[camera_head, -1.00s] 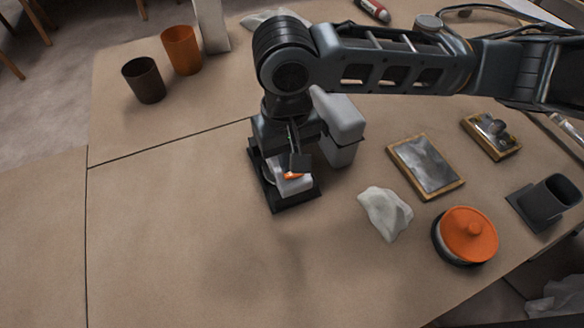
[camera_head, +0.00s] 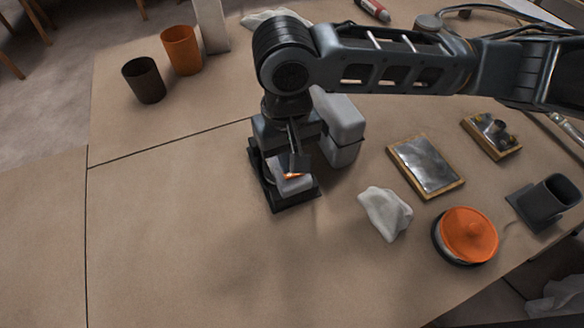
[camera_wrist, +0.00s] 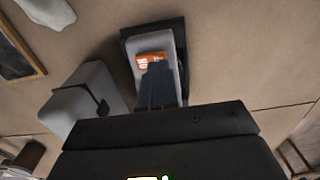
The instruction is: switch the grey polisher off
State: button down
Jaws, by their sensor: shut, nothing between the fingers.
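A pale grey block on a black base (camera_head: 298,201) stands near the middle of the bench, with an orange switch (camera_head: 292,175) on its top. In the wrist view the orange switch (camera_wrist: 150,60) has pale marks. Beside it is a larger rounded grey body (camera_head: 343,122), also in the wrist view (camera_wrist: 82,100); I cannot tell whether the two are joined as the polisher. My gripper (camera_head: 295,169) is shut and empty, pointing down, with its tips (camera_wrist: 155,70) at the switch edge. They hide part of it, and I cannot tell whether they touch it.
A crumpled white cloth (camera_head: 385,212), an orange-lidded pot (camera_head: 468,236), a framed plate (camera_head: 427,165) and a dark cup holder (camera_head: 545,203) lie to the right. A brown cup (camera_head: 144,80) and an orange cup (camera_head: 182,50) stand at back left. The front left bench is clear.

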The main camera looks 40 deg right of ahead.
jog(key=shift+f+b, duration=0.55)
jog(key=shift+f, duration=0.4)
dwell(0.5)
jog(key=shift+r, duration=0.1)
notch_tip(320, 180, up, 7)
jog(key=p, duration=0.6)
jog(key=shift+p, duration=0.35)
dwell(0.3)
